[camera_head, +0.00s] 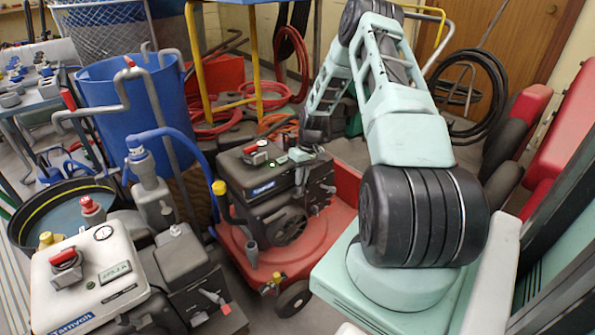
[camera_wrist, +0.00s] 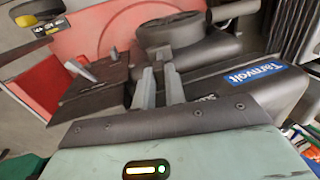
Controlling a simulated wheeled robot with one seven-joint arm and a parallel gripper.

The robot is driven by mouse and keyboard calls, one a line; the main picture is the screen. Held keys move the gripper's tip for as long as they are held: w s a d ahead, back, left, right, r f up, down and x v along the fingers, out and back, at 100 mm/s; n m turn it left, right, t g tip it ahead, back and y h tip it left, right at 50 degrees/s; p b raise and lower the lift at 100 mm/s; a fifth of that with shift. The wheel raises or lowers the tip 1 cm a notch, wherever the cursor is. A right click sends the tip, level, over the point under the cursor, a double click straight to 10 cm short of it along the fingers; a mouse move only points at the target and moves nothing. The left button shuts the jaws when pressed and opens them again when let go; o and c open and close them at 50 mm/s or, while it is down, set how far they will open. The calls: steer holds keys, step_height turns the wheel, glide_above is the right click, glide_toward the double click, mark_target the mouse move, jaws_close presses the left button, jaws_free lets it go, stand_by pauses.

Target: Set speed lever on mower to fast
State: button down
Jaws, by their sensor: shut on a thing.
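The mower (camera_head: 285,240) has a red deck and a black engine (camera_head: 262,190) with a blue Tamvolt label, which also shows in the wrist view (camera_wrist: 252,76). The lever's exact setting cannot be read.
A pale grey lever (camera_wrist: 80,70) stands on the black housing left of the fingers. A red knob (camera_head: 258,148) sits on the engine top. A white-topped Tamvolt machine (camera_head: 85,275) stands at front left, with a blue bin (camera_head: 115,100) behind it.

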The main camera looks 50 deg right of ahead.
steer(key=shift+s+d+f+t+y, duration=0.1)
steer(key=shift+d+f+t+y, duration=0.05)
steer(key=shift+d+y, duration=0.35)
steer(key=shift+s+d+f+t+y, duration=0.15)
steer(key=shift+d+y, duration=0.2)
steer(key=shift+y, duration=0.25)
steer(key=c, duration=1.4)
jaws_free()
steer(key=shift+c, duration=0.2)
steer(key=p+v, duration=0.2)
steer(key=v, duration=1.5)
steer(key=shift+d+r, duration=0.15)
steer(key=shift+d, duration=0.05)
